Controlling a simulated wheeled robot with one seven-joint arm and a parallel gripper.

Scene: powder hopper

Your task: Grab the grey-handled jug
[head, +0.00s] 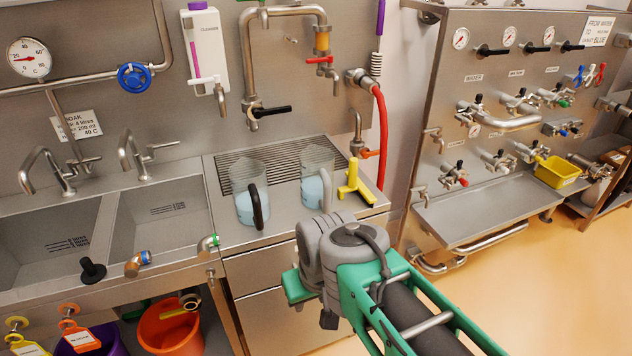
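The grey-handled jug (311,188) is a clear jug holding pale blue liquid. It stands upright on the steel counter beside the sink, its grey handle facing toward me. A similar jug with a black handle (244,202) stands to its left, also holding pale blue liquid. My arm reaches in from the lower right. Its grey and green joint is in front of the counter, just below the grey-handled jug in the picture. The fingers of my gripper do not show. I cannot tell whether the arm touches the jug.
A yellow T-shaped tool (354,183) stands close to the right of the jug. A ribbed drain grille (280,163) lies behind the jugs, with a bent pipe and red hose above. A double sink (160,218) is left. Open floor (520,270) lies right.

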